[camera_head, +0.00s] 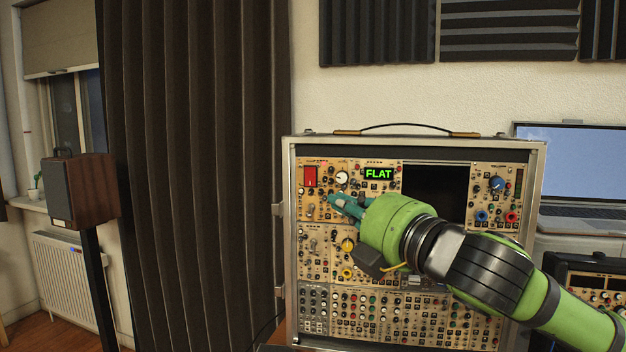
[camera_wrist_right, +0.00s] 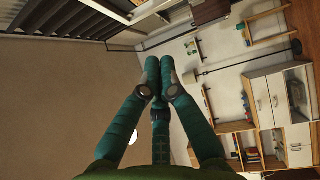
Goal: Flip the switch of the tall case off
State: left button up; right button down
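The tall case (camera_head: 290,235) stands upright in the middle of the head view, its panel full of knobs and jacks. A red rectangular switch (camera_head: 310,177) sits at the panel's upper left; its position is too small to tell. A lit green display beside it reads "FLAT" (camera_head: 379,174). My green right arm reaches in from the lower right across the panel. My right gripper (camera_head: 336,201) is in front of the panel, below and right of the red switch, and appears apart from it. In the wrist view its teal fingers (camera_wrist_right: 158,70) are together and empty. My left gripper is not in view.
A second, lower case (camera_head: 559,268) is at the right edge, partly behind my arm. A laptop (camera_head: 572,160) stands behind on the right. A dark curtain (camera_head: 195,150) hangs on the left, with a speaker on a stand (camera_head: 80,190) beside it. The space just left of the case is open.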

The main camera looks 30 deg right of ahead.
jog(key=p, duration=0.4)
send_near(313, 180)
jog(key=w+a+r, duration=0.1)
jog(key=w+a, duration=0.3)
jog(key=a, duration=0.1)
jog(key=w+d, duration=0.2)
jog(key=shift+w+d+r+p, duration=0.2)
jog(key=shift+w+r+p, duration=0.1)
jog(key=shift+w, duration=0.15)
